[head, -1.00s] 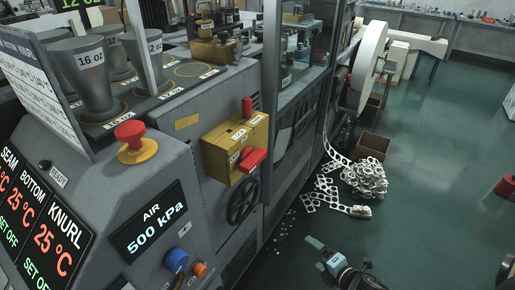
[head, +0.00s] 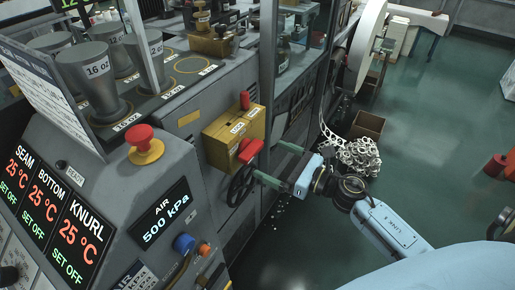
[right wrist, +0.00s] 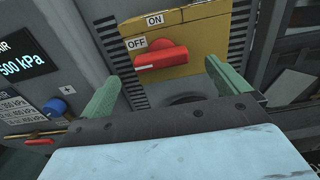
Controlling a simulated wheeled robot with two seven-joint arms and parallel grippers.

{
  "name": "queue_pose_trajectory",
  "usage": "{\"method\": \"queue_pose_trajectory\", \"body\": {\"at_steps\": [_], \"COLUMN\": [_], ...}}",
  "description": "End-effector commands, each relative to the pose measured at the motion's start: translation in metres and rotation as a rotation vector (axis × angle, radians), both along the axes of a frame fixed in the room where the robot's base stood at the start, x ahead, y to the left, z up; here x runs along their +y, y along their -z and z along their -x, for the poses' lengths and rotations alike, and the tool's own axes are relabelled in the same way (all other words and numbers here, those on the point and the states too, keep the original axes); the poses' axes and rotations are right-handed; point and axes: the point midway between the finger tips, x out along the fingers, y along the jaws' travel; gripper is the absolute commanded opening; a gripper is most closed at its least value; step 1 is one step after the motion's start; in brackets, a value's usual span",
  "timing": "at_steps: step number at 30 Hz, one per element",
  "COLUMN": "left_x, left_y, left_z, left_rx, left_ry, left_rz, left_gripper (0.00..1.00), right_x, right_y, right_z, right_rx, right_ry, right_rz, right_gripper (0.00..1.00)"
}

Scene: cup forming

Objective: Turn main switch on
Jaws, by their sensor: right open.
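The main switch is a yellow box (head: 222,140) on the side of the grey machine, with a red handle (head: 249,151) on its front. In the right wrist view the red handle (right wrist: 161,55) lies roughly level, beside the OFF label (right wrist: 136,43) and below the ON label (right wrist: 155,20). My right gripper (head: 277,164) is open and empty, just right of and below the handle. In the right wrist view its two green fingers stand apart on either side below the handle, seemingly not touching it. My left gripper is not in view.
A black handwheel (head: 241,185) sits just below the switch box. A red emergency button (head: 144,144) and a blue knob (head: 184,243) are on the panel to the left. A cardboard box (head: 367,124) and a scrap heap (head: 357,157) lie on the floor. Open floor is at right.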

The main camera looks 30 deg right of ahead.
Motion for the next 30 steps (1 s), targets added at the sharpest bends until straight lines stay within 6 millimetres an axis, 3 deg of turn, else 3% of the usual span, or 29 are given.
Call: {"method": "queue_pose_trajectory", "body": {"at_steps": [3, 9, 21, 30], "left_x": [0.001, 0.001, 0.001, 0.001], "left_y": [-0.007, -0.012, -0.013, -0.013], "left_z": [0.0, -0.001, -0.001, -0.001], "left_rx": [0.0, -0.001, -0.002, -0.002], "left_ry": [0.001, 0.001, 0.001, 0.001], "left_rz": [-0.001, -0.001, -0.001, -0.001], "left_gripper": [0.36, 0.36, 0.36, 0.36], "right_x": [0.012, 0.024, 0.029, 0.029], "right_y": [-0.003, -0.001, 0.0, 0.0], "right_z": [-0.021, -0.042, -0.049, -0.049], "right_rx": [-0.002, 0.0, 0.002, 0.002], "right_ry": [0.001, 0.002, 0.001, 0.001], "right_rz": [-0.002, -0.001, -0.001, -0.001], "right_gripper": [1.0, 1.0, 1.0, 0.63]}}
